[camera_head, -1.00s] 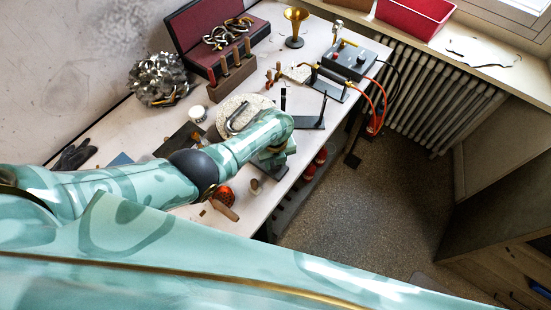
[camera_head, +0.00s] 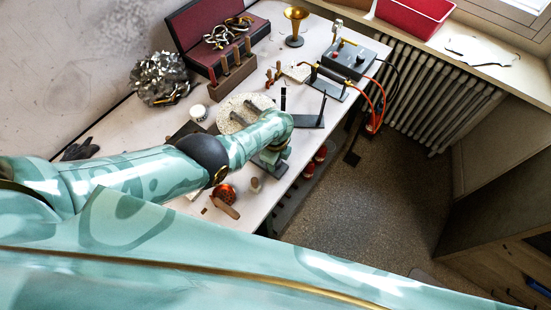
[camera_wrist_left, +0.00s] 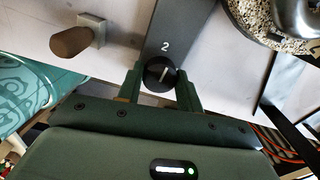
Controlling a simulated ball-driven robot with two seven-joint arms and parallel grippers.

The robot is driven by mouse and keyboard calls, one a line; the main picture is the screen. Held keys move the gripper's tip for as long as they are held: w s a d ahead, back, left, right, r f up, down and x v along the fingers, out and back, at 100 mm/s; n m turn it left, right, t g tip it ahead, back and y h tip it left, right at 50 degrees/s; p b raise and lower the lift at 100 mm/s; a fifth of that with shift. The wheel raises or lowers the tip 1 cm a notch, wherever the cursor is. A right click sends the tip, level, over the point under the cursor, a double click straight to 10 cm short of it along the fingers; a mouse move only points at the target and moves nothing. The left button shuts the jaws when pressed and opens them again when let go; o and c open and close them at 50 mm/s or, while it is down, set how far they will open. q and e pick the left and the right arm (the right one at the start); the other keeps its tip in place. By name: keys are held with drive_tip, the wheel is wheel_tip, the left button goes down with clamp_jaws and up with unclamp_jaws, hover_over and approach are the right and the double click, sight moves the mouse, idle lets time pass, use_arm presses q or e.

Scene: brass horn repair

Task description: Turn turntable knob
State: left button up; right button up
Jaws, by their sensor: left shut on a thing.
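The turntable is a round, pale speckled disc (camera_head: 229,106) on the bench, partly behind my left forearm, with a curved metal part on it. It also shows at the top right of the left wrist view (camera_wrist_left: 262,38). A dark plate (camera_wrist_left: 168,22) marked "2" extends from it. The round black knob (camera_wrist_left: 153,80) sits on this plate below the number, and a pale pointer line shows on its top. My left gripper (camera_wrist_left: 161,84) has one finger on each side of the knob and is shut on it. The knob is hidden in the head view. My right gripper is not in view.
A wooden-handled tool (camera_wrist_left: 72,41) lies left of the knob in the wrist view. A white jar (camera_head: 198,113), an orange round item (camera_head: 224,193) and black stands (camera_head: 308,123) are near the arm. The bench's front edge is close to the gripper.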

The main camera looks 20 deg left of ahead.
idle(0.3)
use_arm(q)
drive_tip(key=o, duration=1)
drive_tip(key=shift+r, duration=0.1)
wheel_tip(320, 180, up, 16)
drive_tip(key=p, duration=1.2)
drive_tip(key=shift+p, duration=0.35)
